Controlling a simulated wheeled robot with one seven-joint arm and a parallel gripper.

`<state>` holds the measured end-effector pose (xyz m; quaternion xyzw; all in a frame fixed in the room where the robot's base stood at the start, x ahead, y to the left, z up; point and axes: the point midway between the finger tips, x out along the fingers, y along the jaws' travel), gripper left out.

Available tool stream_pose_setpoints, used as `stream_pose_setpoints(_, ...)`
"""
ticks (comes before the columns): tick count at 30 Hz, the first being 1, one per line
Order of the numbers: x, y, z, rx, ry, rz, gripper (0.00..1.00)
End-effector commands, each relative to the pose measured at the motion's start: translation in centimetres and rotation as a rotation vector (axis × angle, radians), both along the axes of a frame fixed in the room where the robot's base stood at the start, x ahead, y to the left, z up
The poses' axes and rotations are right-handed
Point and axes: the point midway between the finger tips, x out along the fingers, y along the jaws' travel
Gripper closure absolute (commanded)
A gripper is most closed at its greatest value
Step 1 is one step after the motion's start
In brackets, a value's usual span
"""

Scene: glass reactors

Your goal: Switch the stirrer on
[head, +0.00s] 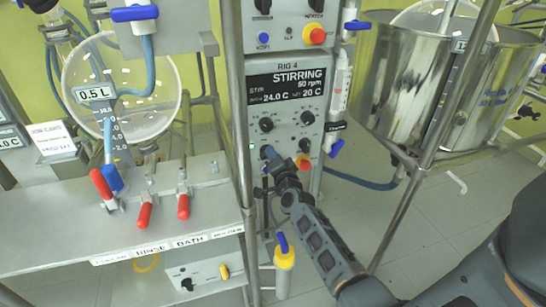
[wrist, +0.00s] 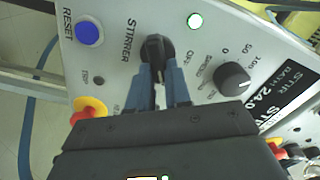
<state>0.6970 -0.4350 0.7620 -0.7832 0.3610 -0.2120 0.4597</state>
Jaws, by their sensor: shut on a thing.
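The RIG 4 control panel (head: 288,100) stands in the middle of the head view, and its display (head: 288,84) reads "STIRRING" and "50 rpm". My gripper (head: 277,165) is at the panel's lower part. In the wrist view my gripper (wrist: 160,70) is shut on the black STIRRER knob (wrist: 154,46), with one finger on each side. The fingers hide part of the knob, and I cannot tell its exact setting. A green lamp (wrist: 195,20) beside it is lit. In the head view my gripper covers the knob.
A blue RESET button (wrist: 89,33) and a red-and-yellow stop button (wrist: 88,108) lie close to the knob. A dial (wrist: 232,76) sits on its other side. A bench with red-handled valves (head: 144,215) stands left, and a steel vessel (head: 400,80) stands right.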

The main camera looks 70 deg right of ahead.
Motion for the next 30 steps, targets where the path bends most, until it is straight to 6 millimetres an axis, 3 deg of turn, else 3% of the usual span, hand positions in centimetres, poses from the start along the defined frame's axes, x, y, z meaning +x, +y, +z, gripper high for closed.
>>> stream_pose_setpoints(8,0.0,0.0,-0.1,0.004,-0.001,0.0,1.0)
stream_pose_setpoints(9,0.0,0.0,-0.1,0.004,-0.001,0.0,0.79)
stream_pose_setpoints(16,0.0,0.0,-0.1,0.001,0.0,0.0,0.57)
stream_pose_setpoints(25,-0.2,0.2,0.0,0.001,0.001,0.0,0.56)
stream_pose_setpoints(30,-1.6,1.8,0.3,0.001,0.005,0.001,0.56)
